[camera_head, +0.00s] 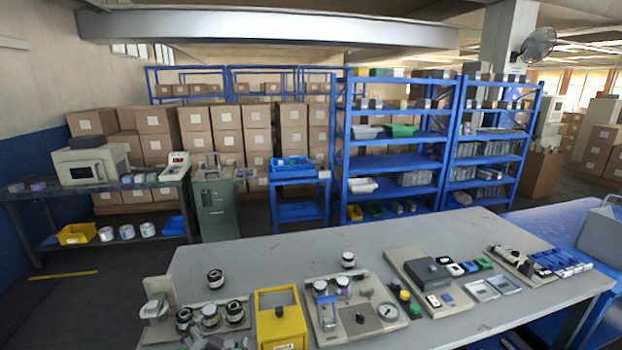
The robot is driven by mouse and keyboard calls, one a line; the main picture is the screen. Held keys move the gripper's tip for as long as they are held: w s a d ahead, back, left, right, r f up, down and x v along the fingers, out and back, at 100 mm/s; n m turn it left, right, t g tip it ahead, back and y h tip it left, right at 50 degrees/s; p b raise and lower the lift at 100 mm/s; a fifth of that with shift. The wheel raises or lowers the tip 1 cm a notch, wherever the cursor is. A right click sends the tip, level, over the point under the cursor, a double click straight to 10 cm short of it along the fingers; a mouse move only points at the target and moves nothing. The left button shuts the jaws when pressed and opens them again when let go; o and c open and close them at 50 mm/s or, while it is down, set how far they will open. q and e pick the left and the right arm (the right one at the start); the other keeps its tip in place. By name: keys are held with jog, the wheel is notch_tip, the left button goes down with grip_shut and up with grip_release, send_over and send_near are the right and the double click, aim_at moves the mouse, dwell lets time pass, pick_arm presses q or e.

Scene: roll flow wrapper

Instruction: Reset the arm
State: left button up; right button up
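Neither my left nor my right gripper shows clearly in the head view, and no arm reaches over the table. The grey worktable (270,257) stands in front of me with several fixtures along its near side. A dark-and-silver roll (215,279) stands upright alone on the table at left, and a similar roll (348,260) stands near the middle. More rolls (210,316) sit in a group at the front left. A yellow box (281,320) stands beside them.
A beige panel with a gauge (388,312) and a beige board with a dark grey box (428,272) occupy the table's middle. Blue clips (562,260) lie at right. The table's back left is clear. Blue shelves (395,143), a green cabinet (216,208) and stacked cartons stand behind.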

pick_arm(q)
jog(key=s+f+n+g+h, duration=0.1)
jog(key=s+f+g, duration=0.4)
jog(key=s, duration=0.5)
jog(key=s+f+n+g+h, duration=0.15)
jog(key=s+f+g, duration=0.3)
jog(key=s, duration=0.55)
notch_tip(320, 180, down, 33)
jog(key=s, duration=0.3)
jog(key=s+a+f+g+y, duration=0.1)
jog(key=s+a+f+g, duration=0.1)
jog(key=s+f, duration=1.8)
jog(key=shift+s+a, duration=0.65)
jog(key=shift+s, duration=0.4)
